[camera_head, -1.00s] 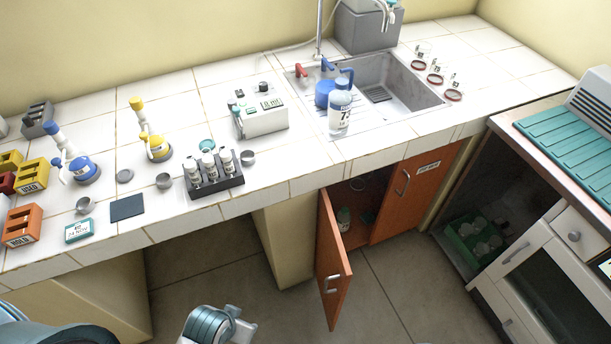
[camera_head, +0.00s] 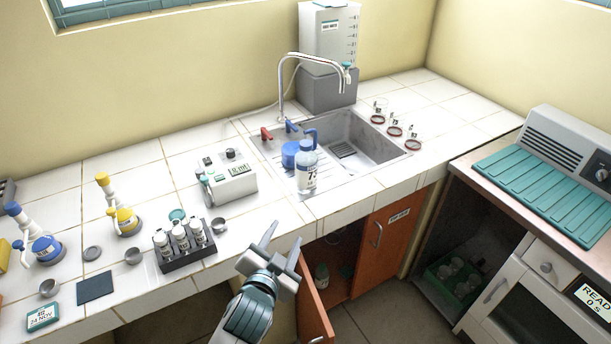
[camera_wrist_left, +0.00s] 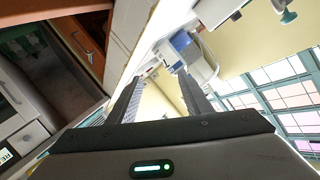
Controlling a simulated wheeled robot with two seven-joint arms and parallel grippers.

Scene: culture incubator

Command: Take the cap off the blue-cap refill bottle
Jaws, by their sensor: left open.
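A clear-and-white bottle (camera_head: 307,172) with a pale bluish top and a large number on its label stands upright at the sink's left side. A blue round body (camera_head: 290,154) and a blue loop are close behind it; I cannot tell how they join. My left gripper (camera_head: 284,237) is open and empty, in front of the counter edge, below and left of the bottle and apart from it. In the left wrist view, a blue-and-white object (camera_wrist_left: 190,55) shows beyond the open fingers, partly hidden by one. My right gripper is not in view.
The sink (camera_head: 362,145) and its curved tap (camera_head: 312,60) are beside and behind the bottle. A rack of small vials (camera_head: 185,249) and a grey device (camera_head: 228,178) stand to the left. An orange cabinet door (camera_head: 314,305) hangs open below the counter.

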